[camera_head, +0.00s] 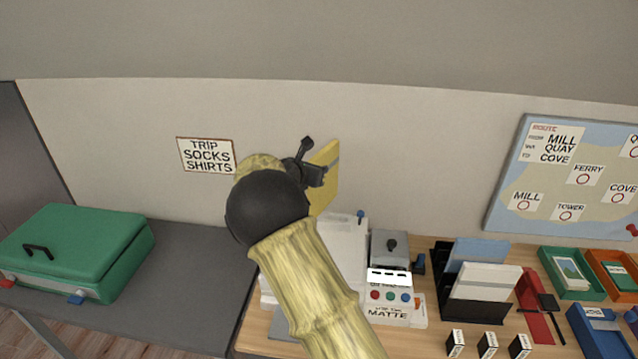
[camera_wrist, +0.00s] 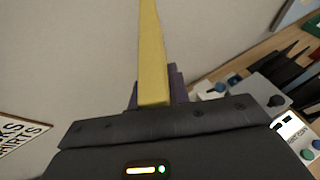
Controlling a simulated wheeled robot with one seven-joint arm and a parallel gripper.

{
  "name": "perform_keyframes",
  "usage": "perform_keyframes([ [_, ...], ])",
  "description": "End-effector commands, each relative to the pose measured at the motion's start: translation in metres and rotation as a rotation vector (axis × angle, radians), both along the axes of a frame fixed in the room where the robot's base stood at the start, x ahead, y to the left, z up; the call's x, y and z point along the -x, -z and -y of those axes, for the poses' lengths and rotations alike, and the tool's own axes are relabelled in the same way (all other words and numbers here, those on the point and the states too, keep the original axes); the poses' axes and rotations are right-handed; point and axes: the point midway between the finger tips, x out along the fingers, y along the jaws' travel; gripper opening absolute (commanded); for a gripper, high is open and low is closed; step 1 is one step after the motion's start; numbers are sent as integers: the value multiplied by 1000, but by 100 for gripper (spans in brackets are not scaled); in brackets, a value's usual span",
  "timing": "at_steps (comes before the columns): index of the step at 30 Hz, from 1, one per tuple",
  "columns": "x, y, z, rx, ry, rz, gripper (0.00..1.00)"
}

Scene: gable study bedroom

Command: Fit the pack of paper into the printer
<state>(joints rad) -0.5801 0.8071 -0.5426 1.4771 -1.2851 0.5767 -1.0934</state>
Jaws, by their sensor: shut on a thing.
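My gripper (camera_head: 312,174) is shut on a flat yellow pack (camera_head: 325,172), held upright in the air close to the wall. In the wrist view the pack (camera_wrist: 153,55) shows edge-on as a yellow strip rising from between the dark jaws (camera_wrist: 155,98). The white printer (camera_head: 346,243) stands on the wooden desk below the pack, partly hidden behind my arm. Beside its white body is a grey part with a black knob (camera_head: 391,246). Its front has coloured buttons (camera_head: 390,296) and a label ending in "MATTE" (camera_head: 388,312).
A black rack (camera_head: 478,308) with blue and white sheets stands right of the printer. Further right are green, orange and blue trays (camera_head: 571,290). Small black-and-white boxes (camera_head: 487,344) line the desk front. A green suitcase (camera_head: 75,252) lies on the grey table at left.

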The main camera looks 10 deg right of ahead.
Motion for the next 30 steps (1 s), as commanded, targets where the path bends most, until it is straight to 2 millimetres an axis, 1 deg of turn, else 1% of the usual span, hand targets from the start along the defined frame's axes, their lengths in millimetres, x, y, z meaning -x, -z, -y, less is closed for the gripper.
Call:
perform_keyframes([
  [5, 0, -1, 1, 0, 1, 1, 0],
  [7, 0, 2, 3, 2, 3, 0, 0],
  [13, 0, 28, 6, 4, 6, -4, 0],
  [15, 0, 35, 6, 2, 7, -2, 0],
  [23, 0, 36, 5, 0, 7, 1, 0],
  [29, 0, 42, 3, 0, 4, 1, 0],
  [30, 0, 41, 3, 0, 3, -1, 24],
])
